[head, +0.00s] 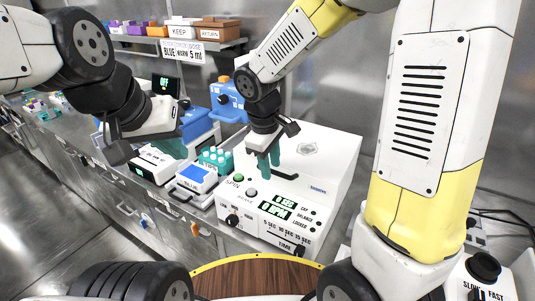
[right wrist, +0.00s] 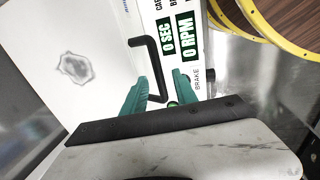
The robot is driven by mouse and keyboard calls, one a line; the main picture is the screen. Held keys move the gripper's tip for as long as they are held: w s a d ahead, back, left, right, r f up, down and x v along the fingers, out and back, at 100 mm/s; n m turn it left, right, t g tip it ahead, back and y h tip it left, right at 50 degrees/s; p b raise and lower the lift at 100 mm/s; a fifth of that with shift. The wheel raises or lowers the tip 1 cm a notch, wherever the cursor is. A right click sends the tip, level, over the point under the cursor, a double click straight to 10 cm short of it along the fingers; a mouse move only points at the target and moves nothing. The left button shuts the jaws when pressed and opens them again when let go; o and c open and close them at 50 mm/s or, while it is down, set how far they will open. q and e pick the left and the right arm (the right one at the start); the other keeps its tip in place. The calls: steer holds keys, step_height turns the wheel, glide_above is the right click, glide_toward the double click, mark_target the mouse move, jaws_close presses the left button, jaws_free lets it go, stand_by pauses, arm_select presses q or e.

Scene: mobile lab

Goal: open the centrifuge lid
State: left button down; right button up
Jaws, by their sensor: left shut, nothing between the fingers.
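The centrifuge (head: 330,165) is a white box with a flat top, and its lid looks closed. A grey emblem (right wrist: 72,70) marks the top. The front panel has a green OPEN button (head: 238,178) and displays reading 0 SEC and 0 RPM (head: 275,207). My right gripper (head: 268,162) points down over the lid's front left, its teal fingers (right wrist: 158,95) apart and empty. My left gripper (head: 172,148) is shut and empty, left of the centrifuge.
A teal tube rack (head: 214,158) and a blue-topped white device (head: 196,178) stand close left of the centrifuge. A blue machine (head: 228,103) is behind. A shelf with KEEP and RETURN boxes (head: 180,31) hangs on the wall. A round wooden top (head: 258,276) is in front.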

steer(key=shift+c, duration=0.4)
jaws_close()
stand_by(0.9)
